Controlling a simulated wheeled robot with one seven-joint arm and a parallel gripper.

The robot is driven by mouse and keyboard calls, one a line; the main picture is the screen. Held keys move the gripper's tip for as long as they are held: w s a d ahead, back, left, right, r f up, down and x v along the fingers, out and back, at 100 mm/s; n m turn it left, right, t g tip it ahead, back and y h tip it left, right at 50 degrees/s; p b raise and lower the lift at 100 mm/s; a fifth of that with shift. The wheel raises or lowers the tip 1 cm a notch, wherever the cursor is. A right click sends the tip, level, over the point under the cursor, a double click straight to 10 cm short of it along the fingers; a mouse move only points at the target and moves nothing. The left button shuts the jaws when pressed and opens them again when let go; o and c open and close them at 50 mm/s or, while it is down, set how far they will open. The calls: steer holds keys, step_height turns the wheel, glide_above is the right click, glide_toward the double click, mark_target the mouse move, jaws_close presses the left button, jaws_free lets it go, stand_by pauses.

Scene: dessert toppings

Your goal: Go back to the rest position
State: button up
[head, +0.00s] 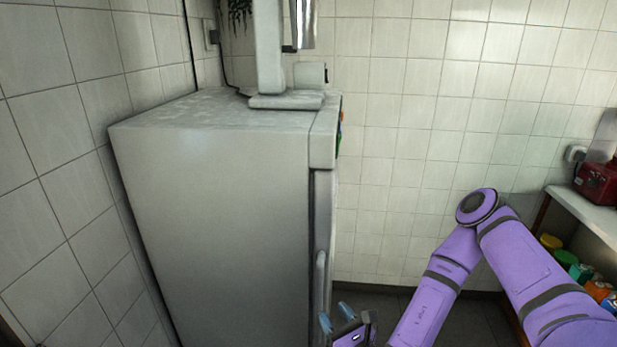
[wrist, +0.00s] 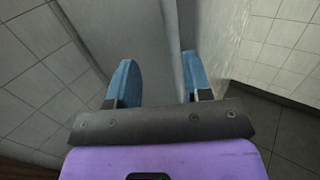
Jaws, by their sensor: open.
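My gripper (head: 335,314) is at the bottom of the head view, beside the lower front of a grey fridge (head: 215,190). In the wrist view its two blue fingers (wrist: 158,85) stand wide apart with nothing between them. The fridge surface (wrist: 145,40) shows beyond the fingers in the wrist view. Whether a finger touches the fridge or its door handle (head: 320,285) cannot be told. My purple arm reaches in from the lower right of the head view, bent at a raised elbow.
A stand-like grey object (head: 285,101) is on the fridge top. At the right, a shelf unit (head: 590,212) holds a red appliance (head: 598,185), with several colourful containers (head: 580,272) below. Tiled walls enclose the left and back. Dark floor (head: 400,302) shows between fridge and shelf.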

steer(key=s+r+n+g+y, duration=0.4)
steer(key=r+n+g+y, duration=0.1)
steer(key=r+n+g, duration=0.65)
steer(key=s+r+n+g+y, duration=0.4)
steer(key=r+n+g, duration=0.7)
steer(key=r+n, duration=0.15)
steer(key=s+d+r+n+t+h, duration=0.3)
steer(key=s+d+r+t+h, duration=0.2)
steer(key=d+r+h, duration=0.3)
steer(key=s+d+r+n+t+h, duration=0.3)
steer(key=d+r+h, duration=0.6)
steer(key=d, duration=0.6)
steer(key=s+t, duration=0.2)
steer(key=t, duration=0.1)
steer(key=shift+s+d+h, duration=0.15)
steer(key=shift+s+h, duration=0.05)
steer(key=shift+h, duration=0.2)
